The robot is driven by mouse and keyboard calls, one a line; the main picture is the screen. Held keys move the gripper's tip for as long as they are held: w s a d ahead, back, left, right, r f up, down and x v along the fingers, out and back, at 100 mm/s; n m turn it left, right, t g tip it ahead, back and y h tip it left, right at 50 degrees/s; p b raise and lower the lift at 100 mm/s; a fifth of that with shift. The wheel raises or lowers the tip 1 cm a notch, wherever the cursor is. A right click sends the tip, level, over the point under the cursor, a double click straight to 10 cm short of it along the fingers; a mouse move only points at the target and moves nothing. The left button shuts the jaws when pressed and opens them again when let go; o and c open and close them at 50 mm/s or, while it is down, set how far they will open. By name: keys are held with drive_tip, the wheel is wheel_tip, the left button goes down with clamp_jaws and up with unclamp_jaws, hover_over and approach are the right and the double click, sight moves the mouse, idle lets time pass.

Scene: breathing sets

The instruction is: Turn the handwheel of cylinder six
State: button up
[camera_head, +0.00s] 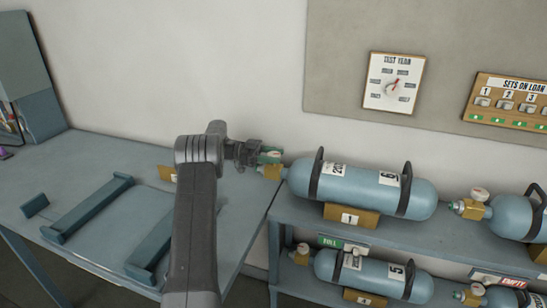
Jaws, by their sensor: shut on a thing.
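Cylinder six (360,189), a blue cylinder with two dark bands, lies on its side on the upper shelf. Its white label looks like a 6, turned on its side. Its brass valve (270,172) points left, toward the bench. My gripper (262,154) is at this valve, shut on the handwheel (270,157), of which a greenish part shows between and beside the fingers. The rest of the handwheel is hidden by the fingers. My arm comes up from the bottom of the view, over the bench, and bends right to the valve.
Another blue cylinder (512,217) lies right on the upper shelf (470,246). A cylinder marked 5 (378,277) lies below.

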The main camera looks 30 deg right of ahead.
sight(274, 154)
drive_tip(key=shift+m+g+y, duration=0.5)
drive_tip(key=shift+y, duration=0.1)
drive_tip(key=o, duration=1)
drive_tip(key=shift+r, duration=0.1)
wheel_tip(274, 154, up, 10)
drive_tip(key=shift+f+b, duration=0.1)
drive_tip(key=shift+b, duration=0.6)
